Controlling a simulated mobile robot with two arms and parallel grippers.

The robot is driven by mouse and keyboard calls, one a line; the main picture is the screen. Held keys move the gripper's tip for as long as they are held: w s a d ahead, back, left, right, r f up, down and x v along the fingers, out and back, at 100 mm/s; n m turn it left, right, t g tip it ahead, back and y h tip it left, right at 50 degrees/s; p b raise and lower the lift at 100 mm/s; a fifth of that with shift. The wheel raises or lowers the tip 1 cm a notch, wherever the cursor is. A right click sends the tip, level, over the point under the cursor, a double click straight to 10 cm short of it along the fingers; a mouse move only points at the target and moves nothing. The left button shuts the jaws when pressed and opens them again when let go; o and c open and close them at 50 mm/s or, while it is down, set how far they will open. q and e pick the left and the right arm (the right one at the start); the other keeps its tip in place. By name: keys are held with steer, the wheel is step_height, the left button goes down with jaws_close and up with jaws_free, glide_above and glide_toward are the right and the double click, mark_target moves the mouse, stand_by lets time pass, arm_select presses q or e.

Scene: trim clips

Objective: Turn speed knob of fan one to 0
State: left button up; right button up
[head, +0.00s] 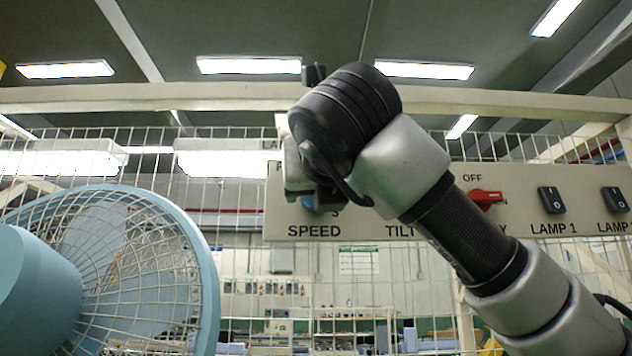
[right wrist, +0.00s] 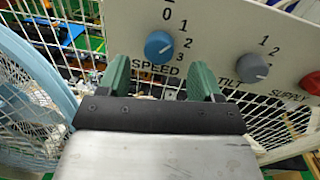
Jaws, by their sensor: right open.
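The blue speed knob (right wrist: 158,45) sits on the pale control panel, with 0, 1, 2 and 3 around it and SPEED below. A light mark on it seems to face the 2 to 3 side, but I cannot read it surely. My right gripper (right wrist: 161,78) is open, its two green fingers apart and empty, just below and in front of the knob. In the head view my right gripper (head: 303,185) covers most of the knob; a blue bit (head: 310,205) shows under it. The light blue fan (head: 140,255) stands at the left. My left gripper is out of view.
On the panel (head: 345,233), a grey tilt knob (right wrist: 252,68) is right of the speed knob. A red supply switch (head: 486,197) and black lamp switches (head: 551,200) are further right. A white wire grid (head: 420,285) is behind the panel.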

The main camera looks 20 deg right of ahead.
steer(key=w, duration=0.2)
steer(key=w+p, duration=0.1)
steer(key=w, duration=0.1)
steer(key=shift+d, duration=0.4)
steer(key=shift+w, duration=0.1)
steer(key=shift+c, duration=0.6)
steer(key=c, duration=0.8)
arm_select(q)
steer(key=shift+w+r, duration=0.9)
